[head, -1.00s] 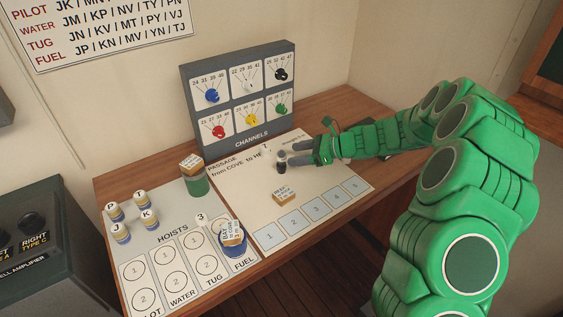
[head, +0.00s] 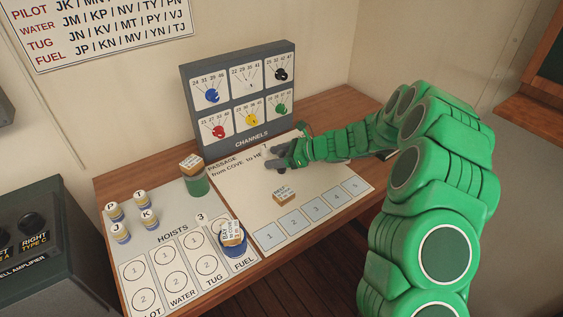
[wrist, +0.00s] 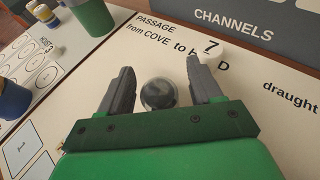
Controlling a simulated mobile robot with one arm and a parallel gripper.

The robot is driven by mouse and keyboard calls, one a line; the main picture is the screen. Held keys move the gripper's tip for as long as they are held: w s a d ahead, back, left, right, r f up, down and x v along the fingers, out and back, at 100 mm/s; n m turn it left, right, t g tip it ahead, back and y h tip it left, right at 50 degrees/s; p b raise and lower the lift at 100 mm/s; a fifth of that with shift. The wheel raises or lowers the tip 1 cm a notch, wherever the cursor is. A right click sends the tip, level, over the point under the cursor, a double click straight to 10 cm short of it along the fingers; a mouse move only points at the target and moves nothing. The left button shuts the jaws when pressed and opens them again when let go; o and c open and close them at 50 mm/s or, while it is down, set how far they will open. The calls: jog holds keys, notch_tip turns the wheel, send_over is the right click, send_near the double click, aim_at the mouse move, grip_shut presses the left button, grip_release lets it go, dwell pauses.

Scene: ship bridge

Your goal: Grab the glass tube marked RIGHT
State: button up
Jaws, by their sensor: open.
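At the left of the head view, a dark amplifier panel carries a label reading RIGHT TYPE C (head: 37,244). A dark round part (head: 30,222) sits just above that label; I cannot tell whether it is the glass tube. My gripper (head: 279,158) is far from it, low over the white passage sheet on the desk. In the wrist view my gripper (wrist: 160,67) is open, one finger on each side of a dark, rounded piece (wrist: 159,94). Whether the fingers touch that piece cannot be told.
The channels board (head: 238,98) stands behind my gripper. A green cylinder (head: 196,183) and a blue cup (head: 233,243) stand to its left, with several lettered pegs (head: 124,231) farther left. A small labelled block (head: 284,198) lies on the sheet. The numbered boxes in front are clear.

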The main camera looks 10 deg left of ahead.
jog(key=c, duration=1)
jog(key=shift+c, duration=0.2)
jog(key=shift+r, duration=0.1)
